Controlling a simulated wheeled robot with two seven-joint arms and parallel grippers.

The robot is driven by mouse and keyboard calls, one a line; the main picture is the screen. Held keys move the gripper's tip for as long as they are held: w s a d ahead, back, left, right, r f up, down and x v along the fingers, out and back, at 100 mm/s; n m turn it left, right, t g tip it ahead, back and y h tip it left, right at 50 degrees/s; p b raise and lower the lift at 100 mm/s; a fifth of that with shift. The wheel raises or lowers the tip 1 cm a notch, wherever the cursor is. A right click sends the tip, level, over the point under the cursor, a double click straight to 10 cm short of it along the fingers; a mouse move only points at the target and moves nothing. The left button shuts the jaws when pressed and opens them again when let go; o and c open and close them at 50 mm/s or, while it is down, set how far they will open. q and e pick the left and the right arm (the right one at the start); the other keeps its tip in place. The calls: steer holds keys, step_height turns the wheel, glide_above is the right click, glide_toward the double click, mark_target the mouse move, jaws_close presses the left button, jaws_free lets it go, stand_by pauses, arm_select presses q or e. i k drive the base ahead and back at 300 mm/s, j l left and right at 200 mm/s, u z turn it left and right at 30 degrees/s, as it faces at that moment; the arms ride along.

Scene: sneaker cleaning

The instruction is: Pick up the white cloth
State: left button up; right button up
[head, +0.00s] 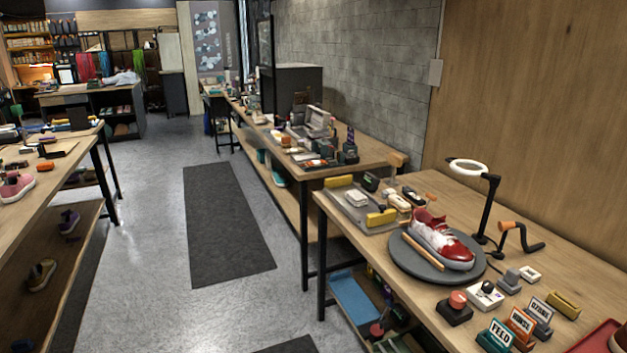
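Neither of my grippers is in view. A pale, crumpled, cloth-like thing (123,78) lies on the far table at the upper left; it is too small to be sure what it is. A small white item (356,198) lies in the grey tray (345,211) on the right workbench; I cannot tell whether it is a folded cloth.
Another table (40,190) stands at left. The floor between, with a dark mat (226,225), is clear.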

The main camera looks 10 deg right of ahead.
mark_target(358, 199)
steer(key=i+j+z, duration=0.1)
steer(key=i+z, duration=0.15)
steer(key=i, duration=0.35)
steer(key=i+j+z, duration=0.2)
steer(key=i, duration=0.45)
steer(key=i+j+z, duration=0.15)
steer(key=i+z, duration=0.15)
steer(key=z, duration=0.15)
steer(key=i+j+z, duration=0.2)
steer(key=z, duration=0.25)
steer(key=i+j+z, duration=0.25)
steer(key=z, duration=0.15)
steer(key=i+j+z, duration=0.15)
steer(key=j+z, duration=0.3)
steer(key=i+j+z, duration=0.1)
steer(key=j+z, duration=0.25)
steer(key=j, duration=0.25)
steer(key=j+z, duration=0.4)
steer(key=j, duration=0.2)
